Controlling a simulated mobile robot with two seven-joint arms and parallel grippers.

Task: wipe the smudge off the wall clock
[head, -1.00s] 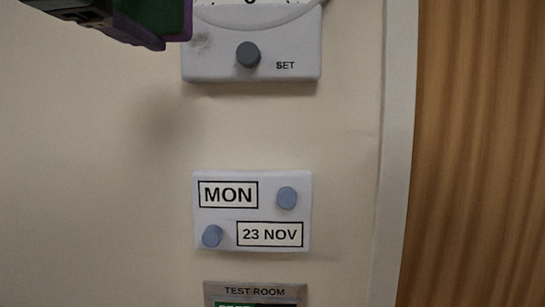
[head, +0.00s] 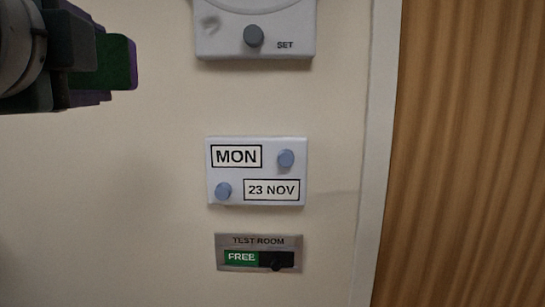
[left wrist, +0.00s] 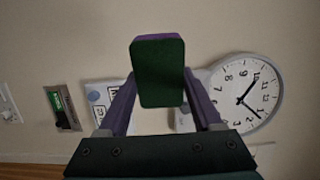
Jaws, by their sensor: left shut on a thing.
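The wall clock shows in the head view only by its lower white housing (head: 290,44), with a grey knob marked SET; its dial is cut off at the top. A faint grey smudge (head: 210,24) is on the housing's left part. My left gripper (head: 85,70) is shut on a green block with a purple edge (head: 120,62), also in the left wrist view (left wrist: 158,72). It is left of and below the housing, apart from it. My right gripper is not in view.
Below the clock is a white calendar plate (head: 230,175) reading MON, 23 NOV, with two blue-grey knobs. Under it is a TEST ROOM sign (head: 245,241) showing FREE. A pale frame edge and wooden panel (head: 460,150) stand at right. The lower left wall is bare.

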